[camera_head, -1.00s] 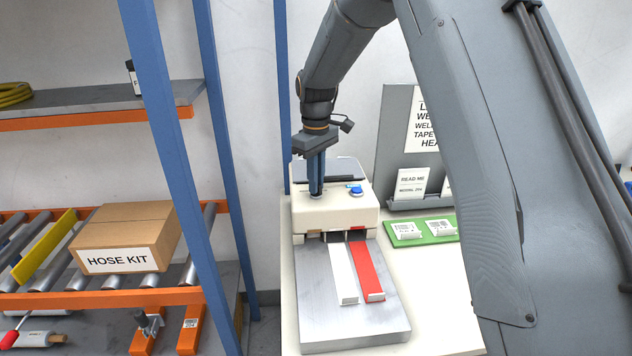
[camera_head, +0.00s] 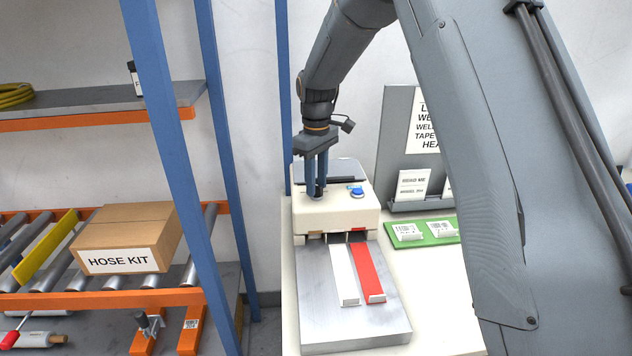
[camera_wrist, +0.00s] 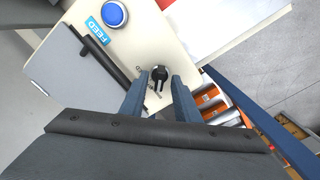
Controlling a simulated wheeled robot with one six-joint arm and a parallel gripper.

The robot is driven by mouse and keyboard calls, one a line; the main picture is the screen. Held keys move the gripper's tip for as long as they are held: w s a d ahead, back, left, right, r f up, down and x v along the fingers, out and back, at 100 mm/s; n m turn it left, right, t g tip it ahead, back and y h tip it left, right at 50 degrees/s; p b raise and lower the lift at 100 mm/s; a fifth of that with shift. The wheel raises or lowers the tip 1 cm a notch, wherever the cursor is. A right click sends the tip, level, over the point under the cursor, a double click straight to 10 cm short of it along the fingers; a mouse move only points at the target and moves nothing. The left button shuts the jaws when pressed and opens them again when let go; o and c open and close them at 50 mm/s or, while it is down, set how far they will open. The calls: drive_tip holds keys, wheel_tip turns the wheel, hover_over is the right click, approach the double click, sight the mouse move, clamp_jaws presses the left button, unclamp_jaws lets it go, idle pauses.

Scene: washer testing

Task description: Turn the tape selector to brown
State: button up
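The tape selector is a small black knob (camera_wrist: 159,74) on top of the cream tape dispenser (camera_head: 338,215); in the head view it shows dark between my fingers (camera_head: 318,190). Small marks lie around it, too small to read, so I cannot tell which setting it points to. My gripper (camera_wrist: 158,84) is open, pointing down, with one finger on each side of the knob and a gap visible to both. A white strip (camera_head: 343,275) and a red strip (camera_head: 366,272) come out of the dispenser's front onto a metal plate.
A blue FEED button (camera_wrist: 114,14) sits beside the knob on the dispenser top. A green board (camera_head: 408,235) with small cards and a grey sign stand (camera_head: 395,130) are to the right. A blue rack post (camera_head: 175,150) and a HOSE KIT box (camera_head: 125,240) are at left.

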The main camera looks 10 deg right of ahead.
drive_tip(key=shift+r+b, duration=1.15)
drive_tip(key=shift+r, duration=2.8)
drive_tip(key=s+d+f+m, duration=0.3)
drive_tip(key=s+f, duration=0.1)
drive_tip(key=s, duration=0.5)
drive_tip(key=s+d+f+m+t, duration=0.1)
drive_tip(key=s+d+f+m, duration=0.2)
drive_tip(key=s, duration=0.7)
drive_tip(key=s+d+f+m, duration=0.3)
drive_tip(key=s+d+f, duration=0.1)
drive_tip(key=s, duration=0.6)
drive_tip(key=shift+d+f, duration=0.3)
drive_tip(key=shift+d, duration=0.45)
